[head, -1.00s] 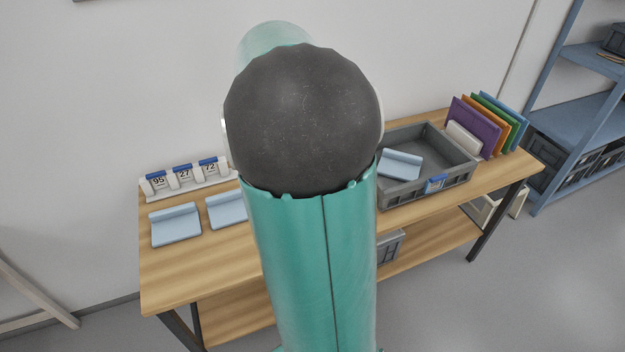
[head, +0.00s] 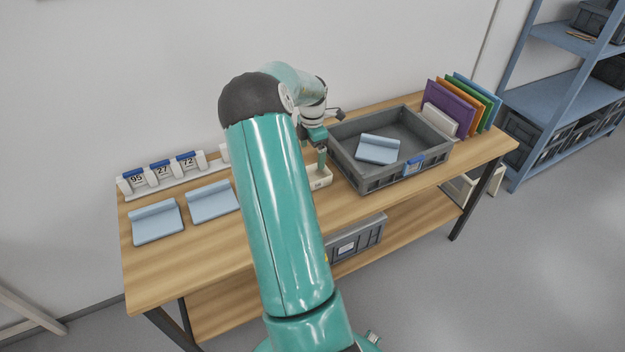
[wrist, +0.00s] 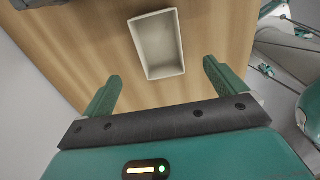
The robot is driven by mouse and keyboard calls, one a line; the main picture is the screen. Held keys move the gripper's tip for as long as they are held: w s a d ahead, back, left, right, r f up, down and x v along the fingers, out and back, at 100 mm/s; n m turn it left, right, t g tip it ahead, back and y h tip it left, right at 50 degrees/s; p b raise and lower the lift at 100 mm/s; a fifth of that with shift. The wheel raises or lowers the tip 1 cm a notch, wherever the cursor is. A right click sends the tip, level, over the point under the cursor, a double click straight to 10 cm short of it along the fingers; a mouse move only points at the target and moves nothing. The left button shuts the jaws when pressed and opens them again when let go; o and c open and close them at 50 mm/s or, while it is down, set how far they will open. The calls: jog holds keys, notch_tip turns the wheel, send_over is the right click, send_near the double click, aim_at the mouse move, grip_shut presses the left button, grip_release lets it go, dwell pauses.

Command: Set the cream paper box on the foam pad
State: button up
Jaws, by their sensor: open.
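The cream paper box (head: 320,178) stands on the wooden table just left of the grey crate, partly hidden by my arm. In the wrist view the box (wrist: 158,45) is an empty, open-topped rectangle beyond my fingertips. My gripper (wrist: 160,73) is open, its two green fingers apart with nothing between them. In the head view my gripper (head: 322,158) hangs close to the box; I cannot tell whether it touches it. Light blue pads with a raised back edge lie on the table, one far left (head: 157,224) and one beside it (head: 213,203). A third blue pad (head: 378,150) is in the crate.
The grey crate (head: 350,172) with a blue label stands right of my gripper. Colored panels (head: 450,105) and a white block (head: 440,119) are at the right end. A white rack with numbered tags (head: 162,176) stands behind the left pads. The table front is clear.

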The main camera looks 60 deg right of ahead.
aim_at(312, 169)
notch_tip(312, 169, down, 9)
jog(key=shift+r, duration=0.2)
dwell(0.3)
jog(key=c, duration=1.1)
jog(key=shift+c, duration=0.3)
jog(key=shift+r, duration=0.15)
